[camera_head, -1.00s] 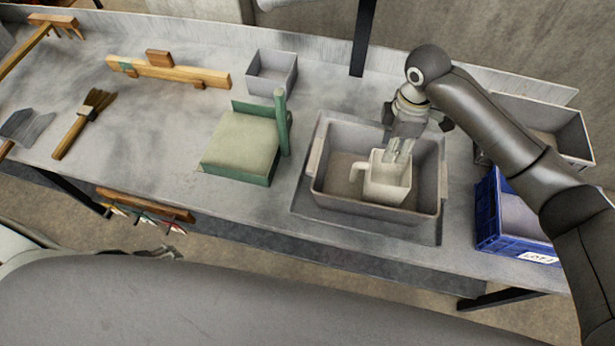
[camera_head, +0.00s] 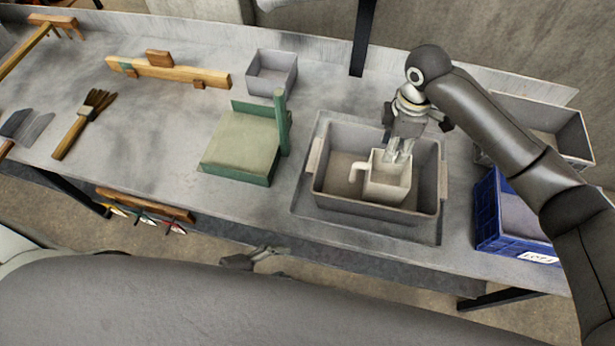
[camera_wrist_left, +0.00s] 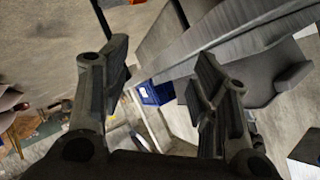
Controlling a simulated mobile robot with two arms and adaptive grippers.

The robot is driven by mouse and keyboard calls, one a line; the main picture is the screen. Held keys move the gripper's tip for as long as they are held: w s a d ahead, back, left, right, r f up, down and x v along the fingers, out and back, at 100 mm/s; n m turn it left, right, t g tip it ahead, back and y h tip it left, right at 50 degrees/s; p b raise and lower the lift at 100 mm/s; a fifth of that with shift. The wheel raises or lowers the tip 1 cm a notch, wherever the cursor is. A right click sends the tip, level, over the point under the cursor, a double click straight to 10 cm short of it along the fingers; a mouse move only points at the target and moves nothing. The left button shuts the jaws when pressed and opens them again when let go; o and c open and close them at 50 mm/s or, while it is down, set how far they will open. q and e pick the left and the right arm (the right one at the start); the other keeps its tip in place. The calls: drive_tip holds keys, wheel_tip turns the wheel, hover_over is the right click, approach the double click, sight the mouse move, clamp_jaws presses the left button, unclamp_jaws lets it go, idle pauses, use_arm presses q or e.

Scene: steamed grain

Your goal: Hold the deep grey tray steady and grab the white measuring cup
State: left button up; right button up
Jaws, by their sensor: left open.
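The deep grey tray (camera_head: 335,195) sits on a flat grey plate on the bench, right of centre. The white measuring cup (camera_head: 384,187) stands upright inside it, handle to the left. My right gripper (camera_head: 397,155) reaches down from the upper right, its fingertips at the cup's back rim. Whether they are shut on the rim is not clear. My left gripper (camera_head: 258,257) is below the bench's front edge, left of the tray and apart from it. In the left wrist view its two fingers (camera_wrist_left: 162,55) are spread with nothing between them.
A blue crate (camera_head: 487,215) stands right of the tray, with a grey bin (camera_head: 570,140) behind it. A green stand (camera_head: 240,150) and a small grey box (camera_head: 272,72) are left of the tray. A brush (camera_head: 75,130) and wooden tools lie further left.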

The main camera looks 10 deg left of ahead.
use_arm(q)
drive_tip(key=w+d+r+n+t, duration=0.6)
drive_tip(key=w+r, duration=0.2)
drive_tip(key=r, duration=0.2)
drive_tip(key=n+y, duration=1)
drive_tip(key=n, duration=0.3)
approach(317, 152)
drive_tip(key=x, duration=0.9)
drive_tip(key=shift+w+f, duration=0.1)
drive_tip(key=shift+w, duration=0.05)
drive_tip(key=shift+c, duration=0.4)
clamp_jaws()
